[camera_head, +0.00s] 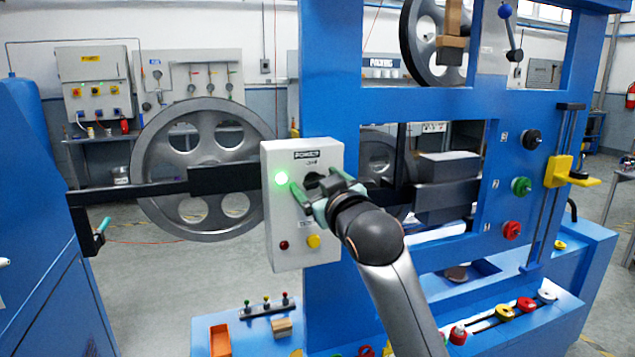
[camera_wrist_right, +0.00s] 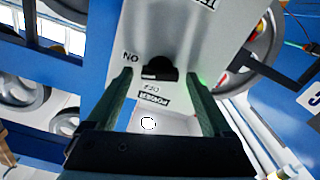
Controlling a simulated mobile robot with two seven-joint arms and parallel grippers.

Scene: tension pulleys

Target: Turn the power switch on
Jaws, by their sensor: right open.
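The white power box (camera_head: 300,235) is mounted on the blue frame in the middle of the head view, with a bright green light (camera_head: 282,178) at its upper left. The black power switch (camera_wrist_right: 160,68) shows in the right wrist view between my open fingertips, below a label reading ON and above one reading OFF, both upside down there. My right gripper (camera_head: 318,188) is open in front of the box, one finger on each side of the switch. I cannot tell whether a finger touches the switch. In the head view the gripper partly hides it. My left gripper is not in view.
A red button (camera_head: 284,245) and a yellow button (camera_head: 314,241) sit low on the box. A large grey pulley wheel (camera_head: 163,195) and a black bar (camera_head: 130,191) lie to its left. Blue machine frame (camera_head: 332,70) surrounds the box's right side. An orange tray (camera_head: 220,342) is below.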

